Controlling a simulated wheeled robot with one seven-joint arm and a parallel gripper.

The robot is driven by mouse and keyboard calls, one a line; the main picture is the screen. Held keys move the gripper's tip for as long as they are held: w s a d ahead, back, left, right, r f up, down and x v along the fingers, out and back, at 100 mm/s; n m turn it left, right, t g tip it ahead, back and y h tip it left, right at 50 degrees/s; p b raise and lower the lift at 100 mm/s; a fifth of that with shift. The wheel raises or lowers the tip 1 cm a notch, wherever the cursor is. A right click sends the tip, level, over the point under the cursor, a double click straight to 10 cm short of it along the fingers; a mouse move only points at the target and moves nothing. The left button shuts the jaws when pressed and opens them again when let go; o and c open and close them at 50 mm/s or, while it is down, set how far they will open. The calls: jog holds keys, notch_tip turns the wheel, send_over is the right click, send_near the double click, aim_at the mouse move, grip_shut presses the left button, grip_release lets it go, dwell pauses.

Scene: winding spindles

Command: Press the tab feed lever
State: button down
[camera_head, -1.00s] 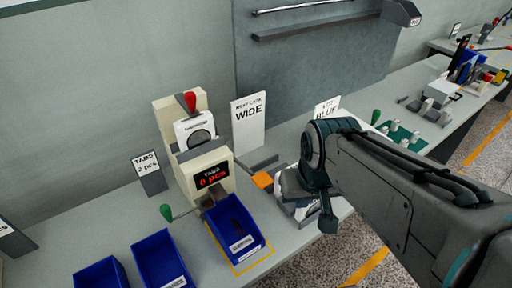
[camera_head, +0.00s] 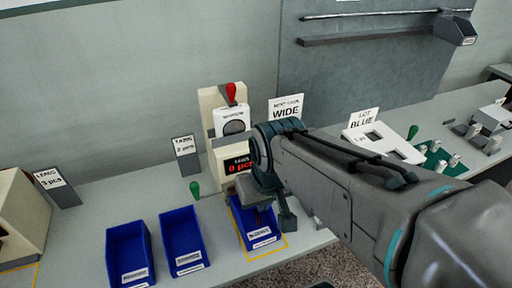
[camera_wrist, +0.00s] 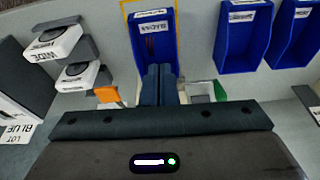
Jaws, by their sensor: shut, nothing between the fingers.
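The beige tab dispenser (camera_head: 220,158) has a red-knobbed handle (camera_head: 231,91) on top and a display reading "0 pcs". A green-knobbed lever (camera_head: 195,188) sticks out at its left; the green knob also shows in the wrist view (camera_wrist: 220,91). An orange-ended lever (camera_wrist: 107,94) shows on the other side in the wrist view; my arm hides it in the head view. I cannot tell which lever is the tab feed lever. Contact cannot be told.
Two more blue bins (camera_head: 129,255) (camera_head: 181,240) stand left of the dispenser. White signs, including "WIDE" (camera_head: 286,107) and "LOT BLUE" (camera_head: 363,122), stand behind. White-topped blocks (camera_wrist: 55,42) lie beside the orange lever. Another beige machine (camera_head: 22,215) stands far left.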

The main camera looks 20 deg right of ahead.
jog(key=shift+d, duration=0.1)
jog(key=w+d+r+n+g+p, duration=0.2)
jog(key=w+d+r+n, duration=0.6)
jog(key=n, duration=1)
jog(key=shift+w+d+r+g+p, duration=0.25)
jog(key=shift+w+d+g, duration=0.25)
jog(key=shift+w+d, duration=1.75)
jog(key=shift+w+a+f, duration=0.15)
jog(key=shift+a, duration=0.1)
notch_tip(320, 180, down, 14)
jog(key=shift+r+p, duration=0.1)
jog(key=shift+p, duration=0.4)
